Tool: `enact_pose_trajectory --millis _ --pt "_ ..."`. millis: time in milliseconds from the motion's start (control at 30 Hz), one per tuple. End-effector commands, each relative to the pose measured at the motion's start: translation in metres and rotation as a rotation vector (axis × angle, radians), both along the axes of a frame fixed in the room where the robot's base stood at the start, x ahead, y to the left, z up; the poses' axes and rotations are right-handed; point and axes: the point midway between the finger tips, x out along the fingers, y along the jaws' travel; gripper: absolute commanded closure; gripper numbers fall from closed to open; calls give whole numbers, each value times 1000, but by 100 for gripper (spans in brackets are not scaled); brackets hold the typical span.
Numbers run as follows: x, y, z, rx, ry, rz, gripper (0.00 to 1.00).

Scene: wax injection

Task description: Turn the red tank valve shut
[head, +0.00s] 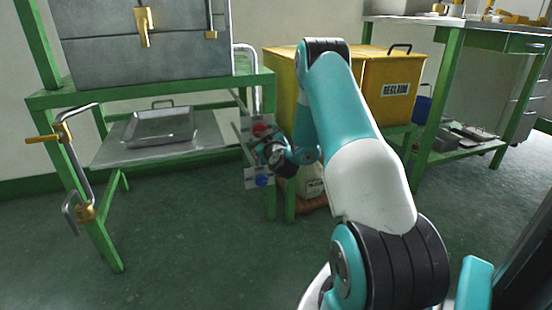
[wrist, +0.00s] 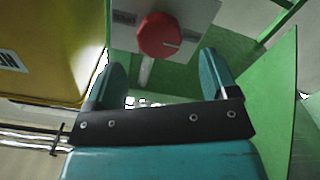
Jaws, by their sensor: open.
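The red tank valve (head: 261,129) is a round red knob on a pale plate, fixed to the green stand near the yellow bin in the head view. In the wrist view the red valve (wrist: 159,36) sits beyond the fingertips, between them from side to side, with a thin white mark on its face. My gripper (head: 262,147) is open and close to the valve, seen small in the head view. In the wrist view my gripper (wrist: 165,60) shows both teal fingers apart with nothing between them. I see no contact with the valve.
A blue knob (head: 262,181) sits on a lower plate just below my gripper. The yellow reclaim bin (head: 390,90) stands to the right. A grey tank (head: 140,45) rests on the green stand at left, with a metal tray (head: 160,126) on its shelf.

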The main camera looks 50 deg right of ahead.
Motion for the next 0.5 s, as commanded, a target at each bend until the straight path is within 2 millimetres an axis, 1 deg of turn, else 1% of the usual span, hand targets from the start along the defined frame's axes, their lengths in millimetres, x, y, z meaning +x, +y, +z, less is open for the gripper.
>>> enact_pose_trajectory --millis 33,67,500 --pt "-8 3 -9 2 -1 -4 20" --pt "-11 5 -10 1 0 -3 20" --pt "-67 39 -8 -2 1 -3 20"
